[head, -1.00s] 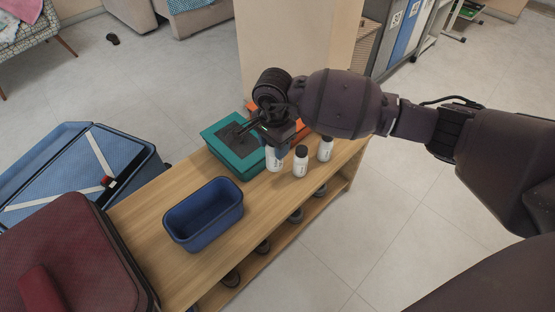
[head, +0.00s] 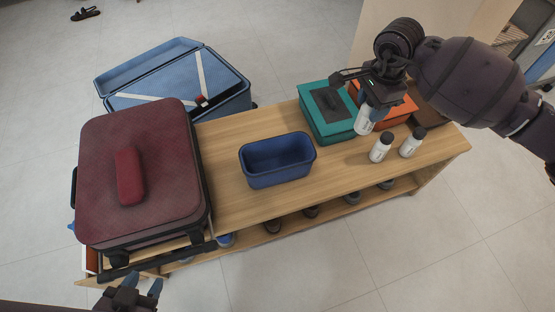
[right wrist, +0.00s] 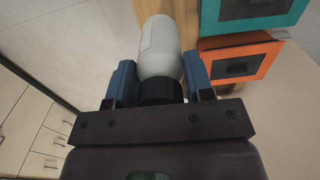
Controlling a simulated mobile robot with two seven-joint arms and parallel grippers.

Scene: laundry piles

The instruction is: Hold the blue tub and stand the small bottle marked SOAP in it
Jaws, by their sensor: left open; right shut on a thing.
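The blue tub (head: 277,175) stands empty on the wooden bench, left of the teal box. My right gripper (head: 370,101) is shut on a white bottle (head: 363,121), held over the bench beside the teal box. In the right wrist view the bottle (right wrist: 159,48) sits between the two blue fingers, its black cap toward the gripper (right wrist: 159,82). Its label cannot be read. Two similar white bottles with black caps, a left one (head: 380,150) and a right one (head: 411,144), stand on the bench. My left gripper (head: 143,289) is open and empty at the lower left, apart from the tub.
The teal box (head: 315,118) and an orange box (head: 398,110) lie at the bench's back right. A dark red suitcase (head: 165,160) covers its left end, with an open blue suitcase (head: 228,88) behind. Bare bench top (head: 225,190) surrounds the tub.

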